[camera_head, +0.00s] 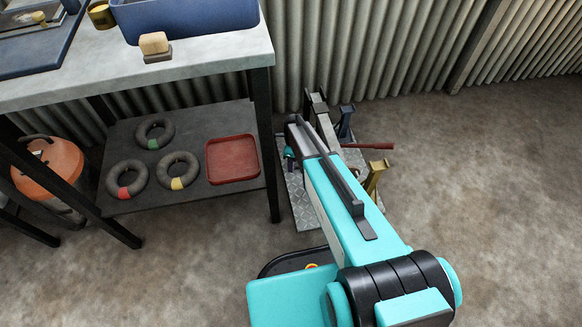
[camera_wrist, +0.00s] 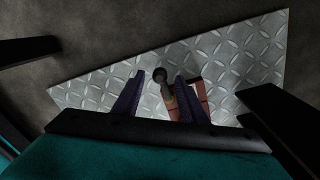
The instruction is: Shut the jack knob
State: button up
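The jack knob (camera_wrist: 160,76) shows in the wrist view as a dark round ball on a short stem. It leans over the metal plate, between the two purple-blue fingers of my gripper (camera_wrist: 159,80). The fingers are apart, with a gap visible on each side of the ball, so my gripper appears open. A red part (camera_wrist: 202,96) with a pale patch, perhaps of the jack, lies behind the right finger. In the head view my arm covers the knob and the fingers. A red bar (camera_head: 370,146) sticks out to the right beyond my arm.
The diamond-pattern plate (camera_head: 297,200) lies on the floor. A yellow upright (camera_head: 375,178) and a blue one (camera_head: 345,122) stand on it. A bench at left has a shelf (camera_head: 225,198) with a red tray (camera_head: 232,159) and several dark rings. Floor at right is clear.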

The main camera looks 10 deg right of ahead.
jog(key=shift+f, duration=1.25)
